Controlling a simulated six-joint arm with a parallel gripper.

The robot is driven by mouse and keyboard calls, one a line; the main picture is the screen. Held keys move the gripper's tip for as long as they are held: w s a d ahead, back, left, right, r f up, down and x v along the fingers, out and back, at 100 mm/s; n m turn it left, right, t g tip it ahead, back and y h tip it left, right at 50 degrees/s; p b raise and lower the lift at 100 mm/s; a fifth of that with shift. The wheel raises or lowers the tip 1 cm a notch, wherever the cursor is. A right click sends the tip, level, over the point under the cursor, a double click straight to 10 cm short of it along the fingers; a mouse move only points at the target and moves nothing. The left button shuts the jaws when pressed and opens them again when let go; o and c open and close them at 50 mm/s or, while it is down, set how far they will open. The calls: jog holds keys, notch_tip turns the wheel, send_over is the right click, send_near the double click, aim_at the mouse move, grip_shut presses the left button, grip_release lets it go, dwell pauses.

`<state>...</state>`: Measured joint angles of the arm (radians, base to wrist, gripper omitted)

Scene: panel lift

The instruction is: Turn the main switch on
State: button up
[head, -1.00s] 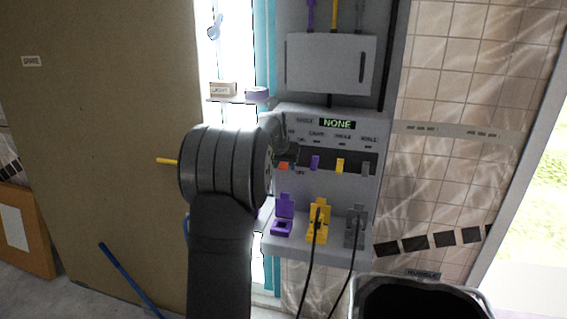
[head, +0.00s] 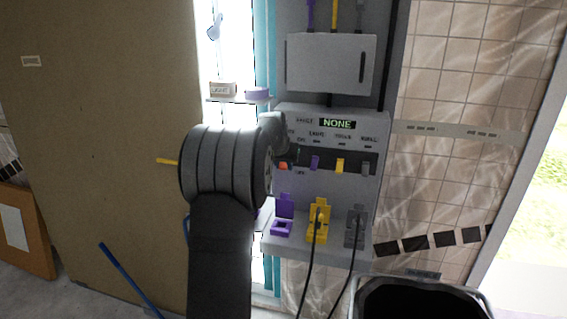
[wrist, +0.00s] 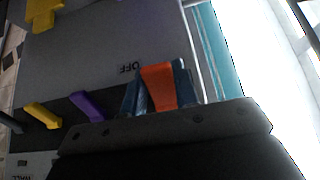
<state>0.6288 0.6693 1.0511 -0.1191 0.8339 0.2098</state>
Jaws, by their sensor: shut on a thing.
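The main switch, an orange lever (wrist: 158,85), shows in the wrist view between the two blue-grey fingers of my gripper (wrist: 157,80). My gripper is shut on it. An upside-down OFF label shows beside the lever. In the head view only a small part of the orange lever (head: 284,165) shows at the left end of the switch row, beside my arm. My wrist covers the left side of the panel (head: 328,114), and most of my gripper is hidden there. The panel's display (head: 337,124) reads NONE.
A purple lever (head: 315,162), a yellow lever (head: 340,165) and a grey lever (head: 366,169) stand to the right. Below are purple, yellow and grey sockets; cables run from the yellow and grey ones. A dark bin (head: 420,300) stands at lower right.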

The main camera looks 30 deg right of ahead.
jog(key=shift+r, duration=0.35)
jog(key=shift+a+r, duration=0.1)
jog(key=shift+r, duration=0.25)
